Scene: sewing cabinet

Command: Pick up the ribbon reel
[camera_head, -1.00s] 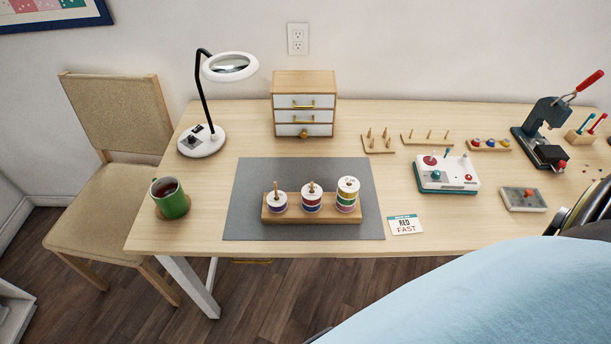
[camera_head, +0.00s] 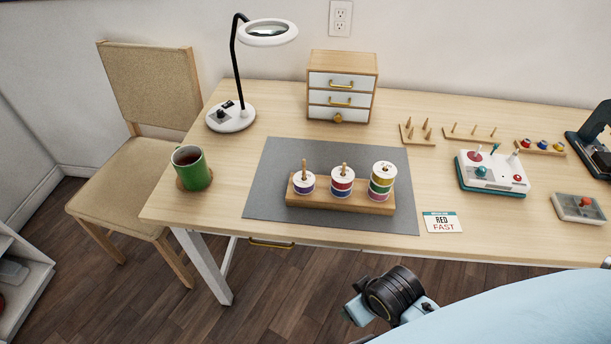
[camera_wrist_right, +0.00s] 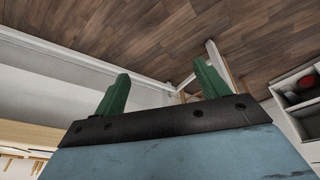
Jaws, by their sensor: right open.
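Ribbon reels are stacked on three pegs of a wooden stand (camera_head: 340,202) on the grey mat (camera_head: 268,205). The left peg has a short stack (camera_head: 304,184), the middle peg a taller red, white and blue stack (camera_head: 342,182), and the right peg the tallest, multicoloured stack (camera_head: 382,181). The frames do not show which reel is meant. My right gripper (camera_wrist_right: 160,95) is open and empty, its green fingers apart in the right wrist view, away from the reels. My left gripper is not in view.
A card reading "RED FAST" (camera_head: 443,222) lies right of the mat. A green mug (camera_head: 192,169), a magnifier lamp (camera_head: 231,117) and a small drawer cabinet (camera_head: 342,88) stand around it. A control box (camera_head: 493,173) and peg boards are at right. A chair (camera_head: 140,185) stands left.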

